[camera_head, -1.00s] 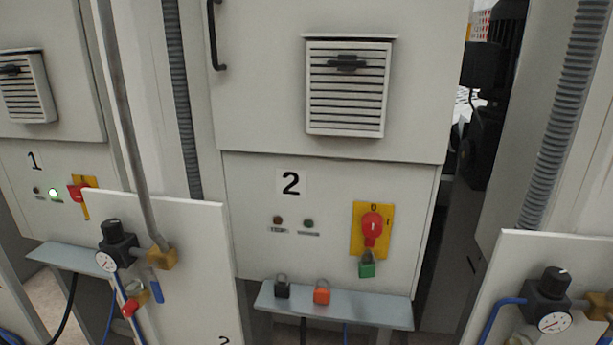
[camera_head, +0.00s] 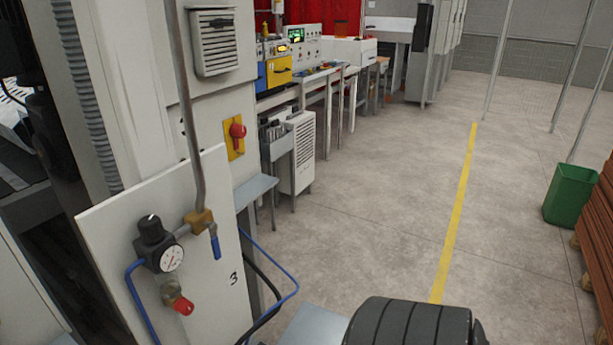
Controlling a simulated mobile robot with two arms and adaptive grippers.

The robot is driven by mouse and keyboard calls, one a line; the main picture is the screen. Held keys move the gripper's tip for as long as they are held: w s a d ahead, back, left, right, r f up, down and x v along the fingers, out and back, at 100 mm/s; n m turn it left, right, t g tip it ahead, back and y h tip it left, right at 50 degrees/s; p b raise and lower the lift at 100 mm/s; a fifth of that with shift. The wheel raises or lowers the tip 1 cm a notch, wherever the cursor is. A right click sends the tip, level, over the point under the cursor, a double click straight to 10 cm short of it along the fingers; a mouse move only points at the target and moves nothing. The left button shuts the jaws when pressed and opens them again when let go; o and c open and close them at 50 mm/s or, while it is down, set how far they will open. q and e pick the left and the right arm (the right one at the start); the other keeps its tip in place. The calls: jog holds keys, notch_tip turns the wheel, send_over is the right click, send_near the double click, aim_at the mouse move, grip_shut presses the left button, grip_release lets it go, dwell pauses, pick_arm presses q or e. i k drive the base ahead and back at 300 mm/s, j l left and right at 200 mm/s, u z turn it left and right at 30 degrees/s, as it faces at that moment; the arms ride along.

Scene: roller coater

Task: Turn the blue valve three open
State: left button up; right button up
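The blue valve handle (camera_head: 215,243) hangs straight down below a brass fitting (camera_head: 200,222) on a white panel (camera_head: 222,298) marked 3, at the left of the head view. A metal pipe runs up from the fitting. Beside it are a black regulator with a round gauge (camera_head: 171,258) and a red knob (camera_head: 183,305). A dark ribbed part at the bottom edge appears to be mine. Neither gripper shows in the view.
A grey cabinet with a red switch on a yellow plate (camera_head: 236,138) stands behind the panel. Blue and black hoses loop beside the panel. Open floor (camera_head: 370,205) with a yellow line lies to the right. A green bin (camera_head: 571,194) stands at the far right.

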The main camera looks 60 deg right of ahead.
aim_at(213, 227)
jog(key=z, duration=1.4)
